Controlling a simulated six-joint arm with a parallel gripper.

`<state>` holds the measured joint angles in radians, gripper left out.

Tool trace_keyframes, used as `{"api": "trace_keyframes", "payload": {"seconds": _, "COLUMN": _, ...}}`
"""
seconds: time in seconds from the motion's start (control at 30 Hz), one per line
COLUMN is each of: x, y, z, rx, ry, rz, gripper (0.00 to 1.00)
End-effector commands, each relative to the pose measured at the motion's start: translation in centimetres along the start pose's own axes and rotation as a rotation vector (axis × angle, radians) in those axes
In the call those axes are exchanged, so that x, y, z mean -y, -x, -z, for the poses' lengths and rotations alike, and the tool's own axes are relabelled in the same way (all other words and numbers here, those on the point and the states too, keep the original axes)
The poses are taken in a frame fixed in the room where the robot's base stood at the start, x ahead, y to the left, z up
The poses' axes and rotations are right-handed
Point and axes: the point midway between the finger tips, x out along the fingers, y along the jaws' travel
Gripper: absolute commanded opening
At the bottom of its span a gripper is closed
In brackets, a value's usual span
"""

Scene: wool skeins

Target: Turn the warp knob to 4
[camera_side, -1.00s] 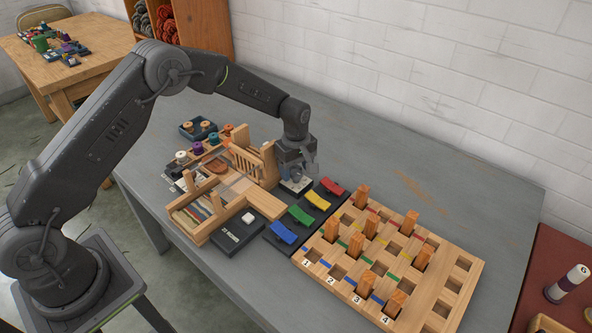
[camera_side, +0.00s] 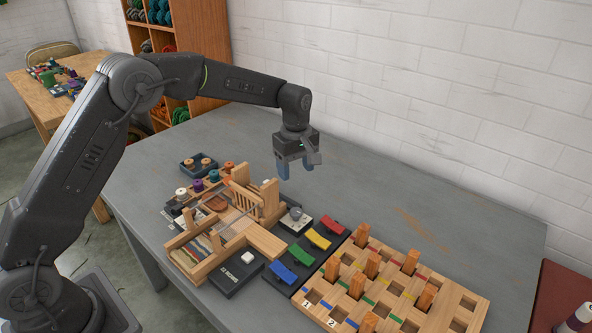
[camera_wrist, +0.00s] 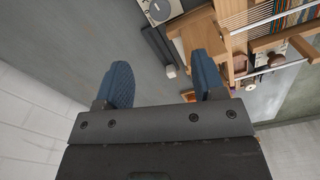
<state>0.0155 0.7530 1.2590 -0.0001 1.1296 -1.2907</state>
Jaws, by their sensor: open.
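The warp knob (camera_side: 295,213) is a small grey dial on a white-topped box (camera_side: 300,224), beside the wooden loom (camera_side: 225,225). It also shows at the top edge of the wrist view (camera_wrist: 158,10), partly cut off. The number it points to is too small to read. My gripper (camera_side: 296,170) is above and behind the knob, apart from it. Its two blue fingers are spread and empty, and they also show in the wrist view (camera_wrist: 163,76).
A dark panel with red, yellow, green and blue levers (camera_side: 308,248) lies right of the loom. A wooden peg board (camera_side: 395,290) with upright pegs is further right. A black box with a white button (camera_side: 237,273) stands in front. The table behind is clear.

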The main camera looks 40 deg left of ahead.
Motion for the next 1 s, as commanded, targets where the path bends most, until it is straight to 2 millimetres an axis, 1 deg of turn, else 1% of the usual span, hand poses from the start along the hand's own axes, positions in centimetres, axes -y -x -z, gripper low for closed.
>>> {"api": "trace_keyframes", "payload": {"seconds": 0.07, "x": 0.0, "y": 0.0, "z": 0.0, "rx": 0.000, "ry": 0.000, "rz": 0.000, "gripper": 0.61}}
{"api": "trace_keyframes", "payload": {"seconds": 0.13, "x": 0.1, "y": -0.1, "z": -0.3, "rx": -0.015, "ry": -0.013, "rz": 0.000, "gripper": 0.55}}
{"api": "trace_keyframes", "payload": {"seconds": 0.2, "x": 0.4, "y": -0.3, "z": -1.1, "rx": -0.067, "ry": -0.057, "rz": -0.003, "gripper": 0.48}}
{"api": "trace_keyframes", "payload": {"seconds": 0.4, "x": 1.8, "y": -0.9, "z": -4.3, "rx": -0.297, "ry": -0.283, "rz": -0.045, "gripper": 0.47}}
{"api": "trace_keyframes", "payload": {"seconds": 0.53, "x": 2.2, "y": -1.1, "z": -5.2, "rx": -0.376, "ry": -0.377, "rz": -0.072, "gripper": 0.47}}
{"api": "trace_keyframes", "payload": {"seconds": 0.63, "x": 2.1, "y": -1.7, "z": -5.1, "rx": -0.390, "ry": -0.393, "rz": -0.078, "gripper": 0.47}}
{"api": "trace_keyframes", "payload": {"seconds": 0.73, "x": 2.0, "y": -2.9, "z": -4.6, "rx": -0.389, "ry": -0.390, "rz": -0.075, "gripper": 0.47}}
{"api": "trace_keyframes", "payload": {"seconds": 1.0, "x": 1.2, "y": -8.0, "z": -2.6, "rx": -0.387, "ry": -0.389, "rz": -0.073, "gripper": 0.47}}
